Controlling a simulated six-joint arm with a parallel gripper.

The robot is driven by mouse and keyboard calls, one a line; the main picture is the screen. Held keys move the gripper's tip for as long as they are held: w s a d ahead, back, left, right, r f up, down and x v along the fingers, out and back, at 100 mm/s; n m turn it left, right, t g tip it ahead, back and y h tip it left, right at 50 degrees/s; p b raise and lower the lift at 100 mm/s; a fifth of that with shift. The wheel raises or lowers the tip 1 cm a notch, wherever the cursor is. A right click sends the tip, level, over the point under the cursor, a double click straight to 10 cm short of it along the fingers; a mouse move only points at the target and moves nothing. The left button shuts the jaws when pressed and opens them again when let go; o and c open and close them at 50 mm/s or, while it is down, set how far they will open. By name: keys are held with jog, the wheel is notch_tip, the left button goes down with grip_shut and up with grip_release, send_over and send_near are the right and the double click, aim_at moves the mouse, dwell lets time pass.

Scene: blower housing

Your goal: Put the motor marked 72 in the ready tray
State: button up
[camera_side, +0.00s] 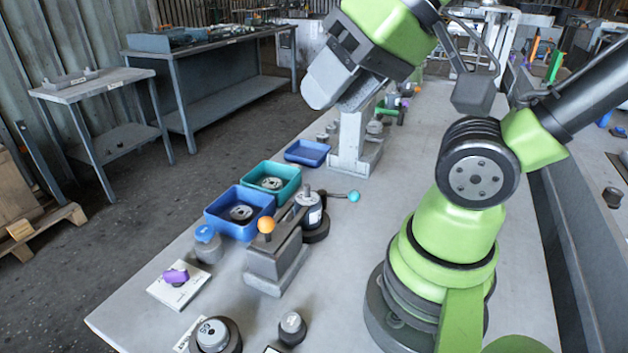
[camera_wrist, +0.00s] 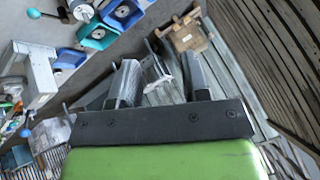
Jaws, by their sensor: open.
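My gripper (camera_wrist: 160,62) is open and empty in the wrist view, its two fingers apart. In the side view it (camera_side: 325,85) is high above the back of the bench. A dark motor with a pale label (camera_side: 309,207) stands beside the trays. Another motor with a pale marked top (camera_side: 212,335) stands at the front edge. A blue tray (camera_side: 213,222) and a teal tray (camera_side: 292,187) each hold a round metal part. A smaller blue tray (camera_side: 307,152) behind them looks empty. I cannot read 72 on any motor, nor tell which tray is the ready tray.
A grey fixture with an orange knob (camera_side: 275,262) stands beside the trays. A blue-capped cylinder (camera_side: 207,243), a purple piece (camera_side: 176,277) on a card and a small grey cylinder (camera_side: 292,327) stand nearby. A grey column (camera_side: 350,140) rises behind.

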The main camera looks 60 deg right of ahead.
jog(key=m+g+y, duration=0.5)
jog(key=m+y, duration=0.2)
jog(key=m, duration=0.7)
send_over(313, 195)
jog(key=s+d, duration=0.1)
jog(key=d, duration=0.2)
notch_tip(313, 195, down, 12)
jog(key=s+d+f+m+t+y, duration=0.2)
jog(key=d+f+m+t, duration=0.1)
jog(key=d+f+m, duration=0.25)
jog(key=shift+n+g, duration=0.3)
jog(key=shift+n, duration=0.25)
jog(key=x, duration=1)
jog(key=shift+s+a, duration=0.2)
jog(key=shift+a, duration=0.05)
grip_shut()
jog(key=shift+r, duration=0.1)
